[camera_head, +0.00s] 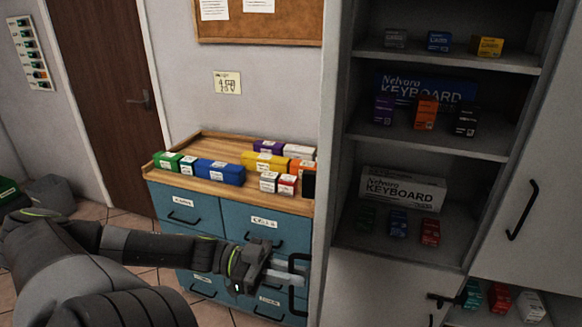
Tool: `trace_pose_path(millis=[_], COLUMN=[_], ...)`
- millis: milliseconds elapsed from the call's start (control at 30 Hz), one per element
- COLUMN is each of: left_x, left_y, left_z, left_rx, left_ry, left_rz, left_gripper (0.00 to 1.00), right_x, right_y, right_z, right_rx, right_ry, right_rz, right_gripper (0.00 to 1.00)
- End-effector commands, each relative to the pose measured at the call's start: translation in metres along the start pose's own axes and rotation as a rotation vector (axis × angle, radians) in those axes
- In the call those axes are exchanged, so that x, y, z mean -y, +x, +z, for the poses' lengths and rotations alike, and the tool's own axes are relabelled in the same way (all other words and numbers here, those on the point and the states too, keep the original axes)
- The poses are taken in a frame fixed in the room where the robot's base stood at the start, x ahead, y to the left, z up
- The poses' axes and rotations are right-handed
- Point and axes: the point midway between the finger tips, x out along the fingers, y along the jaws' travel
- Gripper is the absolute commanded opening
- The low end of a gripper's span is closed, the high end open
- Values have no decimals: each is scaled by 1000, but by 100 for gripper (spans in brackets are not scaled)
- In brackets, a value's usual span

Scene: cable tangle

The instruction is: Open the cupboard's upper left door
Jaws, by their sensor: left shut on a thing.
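The cupboard (348,150) stands at the right. Its upper left door (325,150) is swung out toward me and shows as a narrow, nearly edge-on grey panel. The upper left shelves are exposed. My left gripper (282,272) is at the lower part of this door, on its outer side, shut on the black door handle (298,284). The gripper partly hides the handle. The upper right door (535,190) has a black handle and looks closed. My right gripper is not in view.
A blue drawer cabinet (215,215) with several coloured boxes on its wooden top stands close behind my left gripper. Cupboard shelves hold small boxes and keyboard boxes (402,188). More boxes (500,298) show low right. A brown room door (105,90) is at the left.

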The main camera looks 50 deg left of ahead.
Motion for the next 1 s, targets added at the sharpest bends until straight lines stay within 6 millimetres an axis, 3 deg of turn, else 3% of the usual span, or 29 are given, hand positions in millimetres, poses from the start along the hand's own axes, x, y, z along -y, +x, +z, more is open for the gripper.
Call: trace_pose_path(millis=[33,133,633,767,1000], left_x=[0,0,0,0,0], left_y=[0,0,-5,-22,-78], left_z=[1,1,0,-1,0], left_rx=[5,4,3,8,10], left_ry=[1,1,-1,-3,-4], left_rz=[-2,-1,0,-1,-3], left_gripper=[12,25,25,25,25], right_x=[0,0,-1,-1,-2], right_y=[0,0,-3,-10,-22], right_z=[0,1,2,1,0], right_rx=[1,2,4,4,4], right_ry=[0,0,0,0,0], right_rz=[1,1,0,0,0], right_gripper=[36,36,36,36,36])
